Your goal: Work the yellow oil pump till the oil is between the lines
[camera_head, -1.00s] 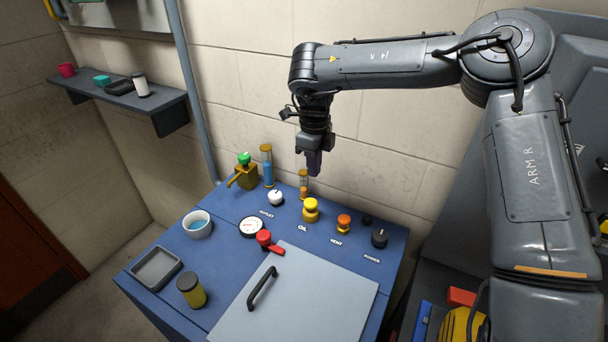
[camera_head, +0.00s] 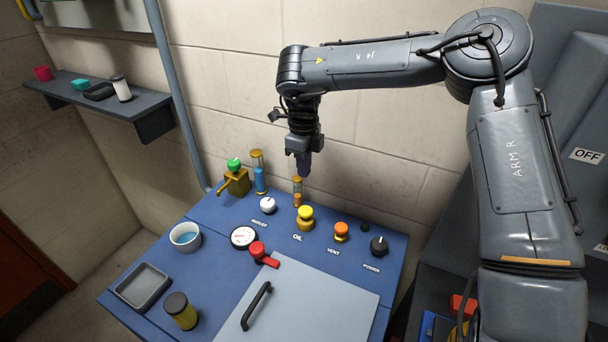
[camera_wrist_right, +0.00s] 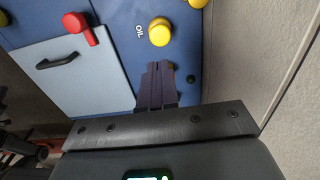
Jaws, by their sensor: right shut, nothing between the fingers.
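The yellow oil pump (camera_head: 305,218), a round knob on a yellow base, stands upright on the blue bench behind the OIL label. It also shows in the right wrist view (camera_wrist_right: 160,33). Behind it, near the wall, is a small clear gauge tube (camera_head: 297,186) with orange liquid low in it; its lines are too small to make out. My right gripper (camera_head: 303,172) points down, shut and empty, above and behind the pump and apart from it. It partly overlaps the gauge tube in the head view. Its shut fingers (camera_wrist_right: 158,75) also show in the wrist view. My left gripper is not in view.
Near the pump are a white knob (camera_head: 267,205), an orange vent knob (camera_head: 341,231), a black power knob (camera_head: 379,245) and a red handle (camera_head: 262,254). A green-topped brass pump (camera_head: 235,180) and blue-filled tube (camera_head: 260,178) stand left. The wall is close behind.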

